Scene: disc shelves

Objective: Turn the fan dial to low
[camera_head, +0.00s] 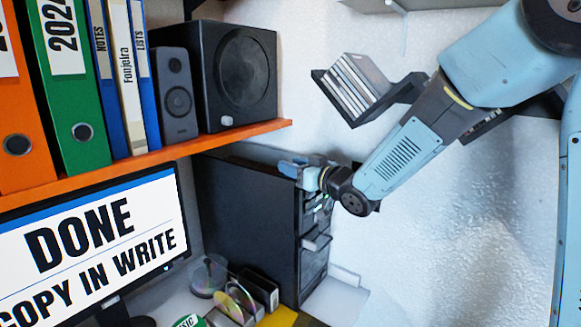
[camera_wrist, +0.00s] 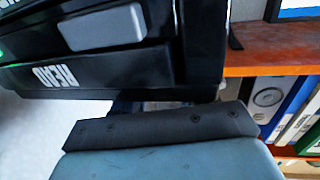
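A black box with a large round grille (camera_head: 243,68) stands on the orange shelf in the head view. In the wrist view, only a blue and dark grey part of my own body shows, and no fingertips.
The orange shelf (camera_head: 150,160) also carries binders (camera_head: 66,85) and a small speaker (camera_head: 176,95). A monitor (camera_head: 95,240) stands below. A wall rack of discs (camera_head: 355,88) is near my arm. The wrist view shows a black front with a grey handle (camera_wrist: 103,28) close by.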

